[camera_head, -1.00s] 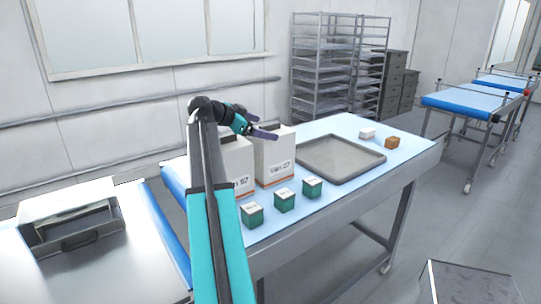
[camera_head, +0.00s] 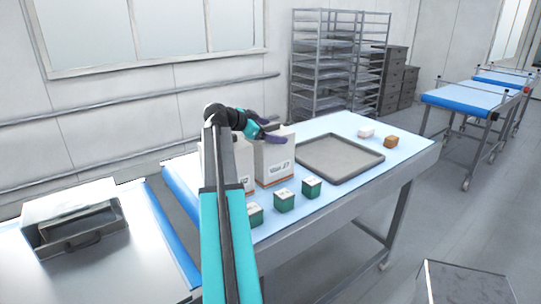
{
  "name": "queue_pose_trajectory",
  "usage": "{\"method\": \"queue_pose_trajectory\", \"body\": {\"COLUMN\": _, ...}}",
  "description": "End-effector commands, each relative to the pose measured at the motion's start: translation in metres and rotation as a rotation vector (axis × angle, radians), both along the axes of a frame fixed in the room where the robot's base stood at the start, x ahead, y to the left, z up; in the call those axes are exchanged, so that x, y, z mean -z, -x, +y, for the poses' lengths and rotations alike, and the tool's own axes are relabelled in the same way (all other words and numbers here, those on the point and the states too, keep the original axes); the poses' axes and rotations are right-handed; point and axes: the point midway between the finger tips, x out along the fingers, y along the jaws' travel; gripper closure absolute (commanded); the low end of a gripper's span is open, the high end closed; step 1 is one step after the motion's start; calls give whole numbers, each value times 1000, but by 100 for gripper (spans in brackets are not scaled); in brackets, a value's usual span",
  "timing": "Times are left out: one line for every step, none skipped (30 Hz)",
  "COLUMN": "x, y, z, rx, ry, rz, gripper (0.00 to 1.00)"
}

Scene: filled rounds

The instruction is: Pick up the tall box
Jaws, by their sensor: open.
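Two tall white boxes with printed labels stand upright side by side on the blue-topped table (camera_head: 318,207). The right tall box (camera_head: 274,165) shows most of its front. The left tall box (camera_head: 243,172) is partly hidden behind my arm. My gripper (camera_head: 277,132) is open, with purple fingers, at the height of the right box's top. It overlaps that box's upper edge in the picture; I cannot tell whether it touches. Nothing shows between the fingers.
Several small green boxes, including one at the right (camera_head: 311,187), stand in front of the tall boxes. A grey tray (camera_head: 341,176) lies to their right. A metal case (camera_head: 75,228) stands at left.

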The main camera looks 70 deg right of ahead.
Motion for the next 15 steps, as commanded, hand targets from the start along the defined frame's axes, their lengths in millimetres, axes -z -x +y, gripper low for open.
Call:
{"method": "queue_pose_trajectory", "body": {"x": 0, "y": 0, "z": 0, "rx": 0, "ry": 0, "rz": 0, "gripper": 13}}
{"method": "queue_pose_trajectory", "body": {"x": 0, "y": 0, "z": 0, "rx": 0, "ry": 0, "rz": 0, "gripper": 13}}
{"method": "queue_pose_trajectory", "body": {"x": 0, "y": 0, "z": 0, "rx": 0, "ry": 0, "rz": 0, "gripper": 13}}
{"method": "queue_pose_trajectory", "body": {"x": 0, "y": 0, "z": 0, "rx": 0, "ry": 0, "rz": 0, "gripper": 13}}
{"method": "queue_pose_trajectory", "body": {"x": 0, "y": 0, "z": 0, "rx": 0, "ry": 0, "rz": 0, "gripper": 13}}
{"method": "queue_pose_trajectory", "body": {"x": 0, "y": 0, "z": 0, "rx": 0, "ry": 0, "rz": 0, "gripper": 13}}
{"method": "queue_pose_trajectory", "body": {"x": 0, "y": 0, "z": 0, "rx": 0, "ry": 0, "rz": 0, "gripper": 18}}
{"method": "queue_pose_trajectory", "body": {"x": 0, "y": 0, "z": 0, "rx": 0, "ry": 0, "rz": 0, "gripper": 23}}
{"method": "queue_pose_trajectory", "body": {"x": 0, "y": 0, "z": 0, "rx": 0, "ry": 0, "rz": 0, "gripper": 30}}
{"method": "queue_pose_trajectory", "body": {"x": 0, "y": -1, "z": 0, "rx": 0, "ry": 0, "rz": 0, "gripper": 35}}
{"method": "queue_pose_trajectory", "body": {"x": 0, "y": -1, "z": 0, "rx": 0, "ry": 0, "rz": 1, "gripper": 40}}
{"method": "queue_pose_trajectory", "body": {"x": 0, "y": -1, "z": 0, "rx": 0, "ry": 0, "rz": 1, "gripper": 47}}
{"method": "queue_pose_trajectory", "body": {"x": 0, "y": -1, "z": 0, "rx": 0, "ry": 0, "rz": 1, "gripper": 52}}
{"method": "queue_pose_trajectory", "body": {"x": 0, "y": -1, "z": 0, "rx": 0, "ry": 0, "rz": 1, "gripper": 57}}
{"method": "queue_pose_trajectory", "body": {"x": 0, "y": -1, "z": 0, "rx": 0, "ry": 0, "rz": 1, "gripper": 64}}
